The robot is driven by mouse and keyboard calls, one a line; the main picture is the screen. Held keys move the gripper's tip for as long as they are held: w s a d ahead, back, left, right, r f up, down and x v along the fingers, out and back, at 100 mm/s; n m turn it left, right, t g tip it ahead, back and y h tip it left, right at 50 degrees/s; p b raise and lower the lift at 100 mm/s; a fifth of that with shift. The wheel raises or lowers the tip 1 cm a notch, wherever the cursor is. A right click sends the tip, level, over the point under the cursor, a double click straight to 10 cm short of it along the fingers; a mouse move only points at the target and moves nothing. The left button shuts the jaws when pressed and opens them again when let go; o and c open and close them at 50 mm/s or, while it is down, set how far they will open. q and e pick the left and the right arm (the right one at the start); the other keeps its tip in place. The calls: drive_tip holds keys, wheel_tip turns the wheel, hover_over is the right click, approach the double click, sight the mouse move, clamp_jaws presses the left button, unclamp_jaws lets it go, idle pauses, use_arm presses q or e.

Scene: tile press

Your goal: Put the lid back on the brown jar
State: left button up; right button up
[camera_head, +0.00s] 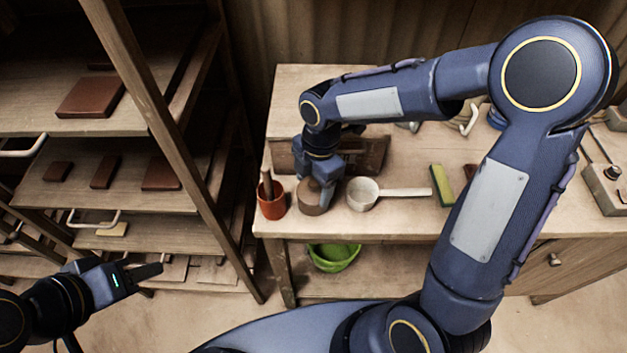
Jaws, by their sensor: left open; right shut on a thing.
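The brown jar (309,207) stands near the front left edge of the wooden workbench (400,228). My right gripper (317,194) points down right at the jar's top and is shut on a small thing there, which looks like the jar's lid. The fingers cover most of it, so I cannot tell whether the lid rests on the rim or is a little above it. My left gripper (153,281) is open and empty at the lower left, over the floor beside the shelf rack.
A red pot (271,207) with a wooden handle in it stands just left of the jar. A white ladle (362,197) lies close on the right, with a green-and-yellow sponge (441,185) beyond. A green basin (333,257) sits below. A rack (190,160) with brown tiles fills the left.

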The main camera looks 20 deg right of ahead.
drive_tip(key=o, duration=1.2)
drive_tip(key=shift+r, duration=0.1)
drive_tip(key=shift+r+p, duration=2.95)
drive_tip(key=shift+r, duration=0.5)
clamp_jaws()
